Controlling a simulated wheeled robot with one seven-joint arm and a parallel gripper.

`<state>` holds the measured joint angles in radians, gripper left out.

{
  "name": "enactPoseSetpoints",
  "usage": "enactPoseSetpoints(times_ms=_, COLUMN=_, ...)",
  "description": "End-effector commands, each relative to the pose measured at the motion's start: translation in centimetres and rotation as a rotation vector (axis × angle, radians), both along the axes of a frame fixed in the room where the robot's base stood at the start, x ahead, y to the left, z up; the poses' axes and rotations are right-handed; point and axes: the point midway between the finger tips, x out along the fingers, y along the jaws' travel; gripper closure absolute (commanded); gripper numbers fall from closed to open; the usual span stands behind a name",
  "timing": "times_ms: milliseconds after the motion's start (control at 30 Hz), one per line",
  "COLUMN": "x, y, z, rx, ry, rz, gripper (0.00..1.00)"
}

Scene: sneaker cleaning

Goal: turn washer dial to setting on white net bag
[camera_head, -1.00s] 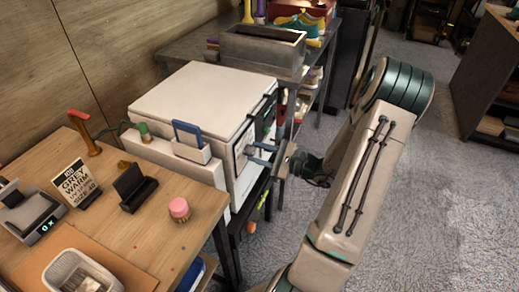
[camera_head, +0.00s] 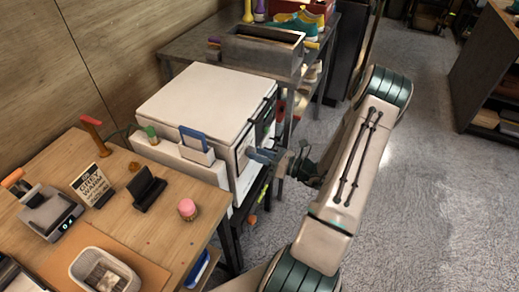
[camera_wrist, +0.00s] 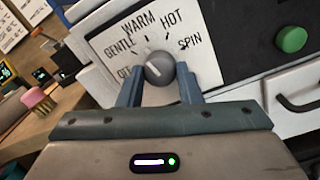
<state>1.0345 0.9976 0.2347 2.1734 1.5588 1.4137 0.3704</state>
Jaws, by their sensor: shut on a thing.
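The grey washer dial (camera_wrist: 159,68) shows in the wrist view on a white panel marked OFF, GENTLE, WARM, HOT and SPIN. Its pale pointer line seems to lean up and left, roughly towards GENTLE. My gripper (camera_wrist: 160,82) is shut on the dial, one blue-grey finger on each side. In the head view my gripper (camera_head: 262,155) reaches the right-hand face of the white washer (camera_head: 205,105), and the dial is hidden there.
A card reading GREY WARM (camera_head: 91,186) stands on the wooden table (camera_head: 150,240), near a pink-topped brush (camera_head: 187,209) and a white basket (camera_head: 78,262). A green button (camera_wrist: 291,39) is right of the dial. A grey bin (camera_head: 263,52) stands behind the washer. Open carpet lies right.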

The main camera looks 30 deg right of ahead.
Motion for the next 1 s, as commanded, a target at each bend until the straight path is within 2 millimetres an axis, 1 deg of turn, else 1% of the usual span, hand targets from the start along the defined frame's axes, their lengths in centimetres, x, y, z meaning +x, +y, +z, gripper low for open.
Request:
enactPoseSetpoints(times_ms=33, x=0.05, y=-0.15, z=0.42, rx=0.035, ry=0.024, rz=-0.004, gripper=0.91)
enactPoseSetpoints(times_ms=600, x=0.02, y=-0.14, z=0.36, rx=0.456, ry=0.350, rz=-0.005, gripper=0.91)
enactPoseSetpoints(times_ms=800, x=0.02, y=-0.14, z=0.30, rx=0.577, ry=0.445, rz=-0.005, gripper=0.91)
enactPoseSetpoints(times_ms=1000, x=0.04, y=-0.16, z=0.25, rx=0.664, ry=0.512, rz=-0.005, gripper=0.91)
